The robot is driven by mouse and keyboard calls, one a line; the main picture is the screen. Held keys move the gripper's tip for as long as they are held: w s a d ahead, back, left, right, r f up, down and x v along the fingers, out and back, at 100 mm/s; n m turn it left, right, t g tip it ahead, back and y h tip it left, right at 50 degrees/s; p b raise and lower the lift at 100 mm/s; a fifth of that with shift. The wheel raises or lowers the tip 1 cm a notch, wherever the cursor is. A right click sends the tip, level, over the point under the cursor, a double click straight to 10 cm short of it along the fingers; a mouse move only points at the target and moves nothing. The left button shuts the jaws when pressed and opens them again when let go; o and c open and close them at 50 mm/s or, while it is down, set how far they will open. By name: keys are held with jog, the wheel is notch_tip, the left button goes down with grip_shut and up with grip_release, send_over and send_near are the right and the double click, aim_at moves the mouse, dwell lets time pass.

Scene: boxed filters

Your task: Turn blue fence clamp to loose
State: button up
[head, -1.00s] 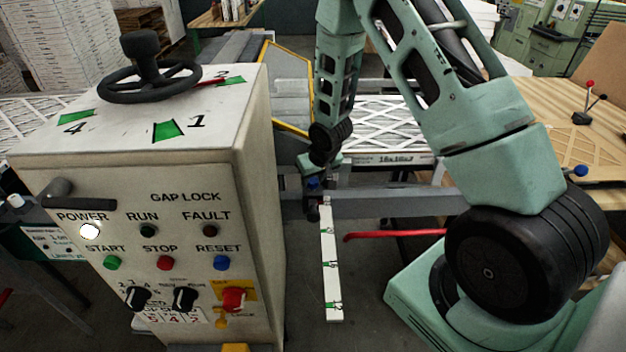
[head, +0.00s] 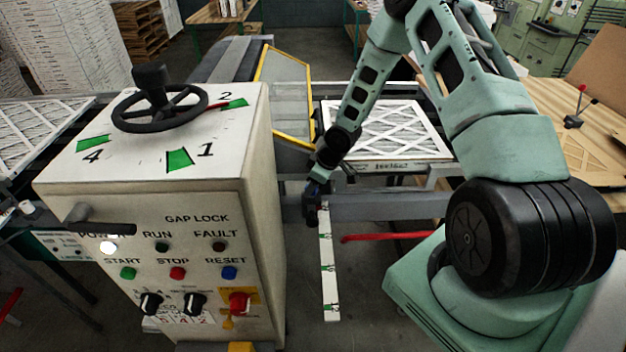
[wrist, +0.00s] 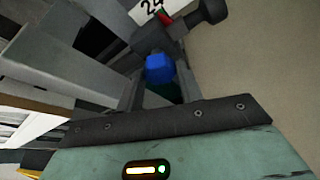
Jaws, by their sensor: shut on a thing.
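The blue fence clamp (wrist: 160,68) shows in the wrist view as a small blue knob in front of my palm, beside dark grey metal parts. My gripper (wrist: 163,72) is shut on it, though the fingers are partly hard to make out against the dark metal. In the head view my gripper (head: 311,208) is small and dark at the fence rail, just right of the control cabinet.
The control cabinet (head: 160,215) with its handwheel (head: 160,108) stands close on the left. A white scale strip (head: 329,270) hangs below the rail (head: 400,205). A red bar (head: 385,237) sticks out to its right. A white-framed filter (head: 390,130) lies behind.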

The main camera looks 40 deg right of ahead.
dwell(0.5)
jog(key=o, duration=1)
jog(key=shift+f, duration=0.1)
